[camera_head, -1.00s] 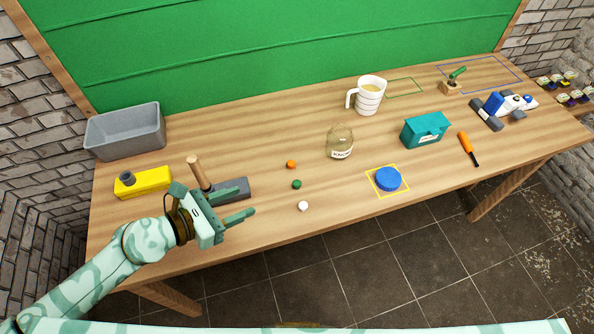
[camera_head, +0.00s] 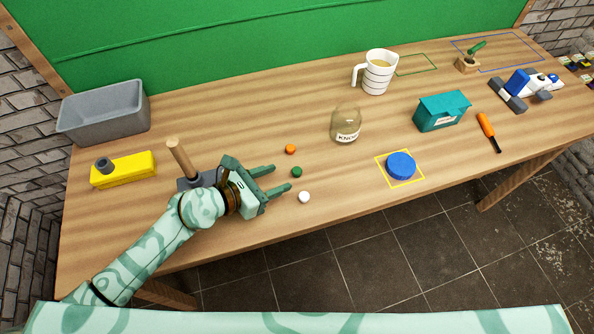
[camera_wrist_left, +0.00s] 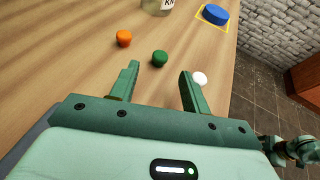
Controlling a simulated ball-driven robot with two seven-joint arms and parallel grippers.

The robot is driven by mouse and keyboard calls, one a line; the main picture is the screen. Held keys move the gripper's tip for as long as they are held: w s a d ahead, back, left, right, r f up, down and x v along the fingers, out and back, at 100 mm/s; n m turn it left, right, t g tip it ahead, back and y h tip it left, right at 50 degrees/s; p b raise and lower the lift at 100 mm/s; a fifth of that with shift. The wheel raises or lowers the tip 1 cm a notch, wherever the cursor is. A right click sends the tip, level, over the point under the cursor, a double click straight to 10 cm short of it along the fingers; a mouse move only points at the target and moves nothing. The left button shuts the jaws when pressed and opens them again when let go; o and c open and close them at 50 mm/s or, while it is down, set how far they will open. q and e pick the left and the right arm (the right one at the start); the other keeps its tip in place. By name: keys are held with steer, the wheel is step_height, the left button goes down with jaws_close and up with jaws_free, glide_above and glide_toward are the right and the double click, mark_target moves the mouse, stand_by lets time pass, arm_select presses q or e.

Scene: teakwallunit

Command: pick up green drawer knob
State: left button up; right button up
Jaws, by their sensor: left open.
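The green drawer knob (camera_head: 297,172) lies on the wooden table between an orange knob (camera_head: 290,149) and a white knob (camera_head: 304,197). My left gripper (camera_head: 281,179) is open and empty, low over the table just left of the green knob, its fingers pointing toward it. In the left wrist view the green knob (camera_wrist_left: 160,58) sits ahead of the gap between the fingertips (camera_wrist_left: 159,70), apart from both. The orange knob (camera_wrist_left: 124,38) is ahead and left of the left finger. The white knob (camera_wrist_left: 200,78) is close beside the right finger.
A glass jar (camera_head: 346,125) labelled KNOBS and a blue round lid (camera_head: 400,165) in a yellow outline stand to the right. A mallet (camera_head: 182,157), yellow block (camera_head: 124,171) and grey bin (camera_head: 104,114) are at left. The table's front edge runs close below the white knob.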

mark_target(294, 172)
arm_select(q)
steer(key=b+x, duration=0.2)
steer(key=x, duration=0.4)
jaws_close()
